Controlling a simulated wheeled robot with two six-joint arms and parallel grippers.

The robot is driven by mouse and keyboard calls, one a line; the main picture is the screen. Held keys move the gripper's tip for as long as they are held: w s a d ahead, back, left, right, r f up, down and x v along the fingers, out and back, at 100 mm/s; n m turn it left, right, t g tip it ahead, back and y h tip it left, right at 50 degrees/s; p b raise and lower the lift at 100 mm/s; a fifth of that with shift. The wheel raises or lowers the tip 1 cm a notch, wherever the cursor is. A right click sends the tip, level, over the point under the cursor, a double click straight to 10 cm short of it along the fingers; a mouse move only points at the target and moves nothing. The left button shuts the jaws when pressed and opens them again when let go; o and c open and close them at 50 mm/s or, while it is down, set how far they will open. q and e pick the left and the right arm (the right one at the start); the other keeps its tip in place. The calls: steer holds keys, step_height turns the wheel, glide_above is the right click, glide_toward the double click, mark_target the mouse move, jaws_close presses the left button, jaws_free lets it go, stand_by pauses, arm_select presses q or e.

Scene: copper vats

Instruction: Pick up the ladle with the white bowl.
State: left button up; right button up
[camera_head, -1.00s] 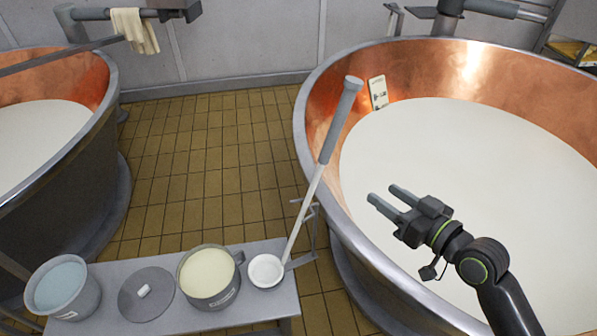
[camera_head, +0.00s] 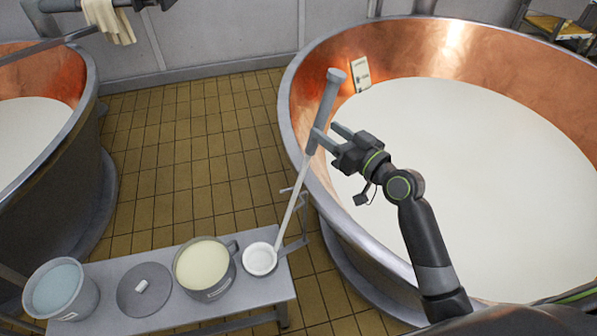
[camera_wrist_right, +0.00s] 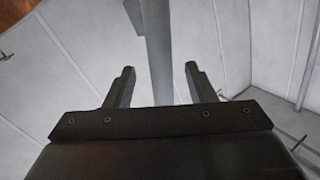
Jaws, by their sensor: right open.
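The ladle's white bowl (camera_head: 260,260) rests at the right end of the bench in the head view. Its pale shaft (camera_head: 291,205) leans up and right to a thick grey grip (camera_head: 327,98) by the vat's rim. My right gripper (camera_head: 325,133) is open at the lower part of that grip, its fingers pointing left. In the right wrist view, the grey handle (camera_wrist_right: 157,45) runs upright between the two spread fingers of the gripper (camera_wrist_right: 160,70), with gaps on both sides. Its lower end is hidden behind the gripper body. My left gripper is not in view.
A large copper vat (camera_head: 305,75) of white liquid stands right, another (camera_head: 85,75) left. The grey bench (camera_head: 190,314) holds a pot of cream liquid (camera_head: 205,268), a round lid (camera_head: 145,290) and a bucket (camera_head: 61,289). Tiled floor lies clear between the vats.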

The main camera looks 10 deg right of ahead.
steer(key=shift+w+a, duration=0.15)
steer(key=shift+w, duration=0.1)
steer(key=p+x, duration=0.2)
steer(key=x, duration=0.2)
steer(key=shift+w+a+r, duration=0.1)
steer(key=shift+r, duration=0.05)
steer(key=shift+w+a, duration=0.2)
steer(key=shift+w, duration=0.2)
steer(key=shift+c, duration=0.3)
jaws_close()
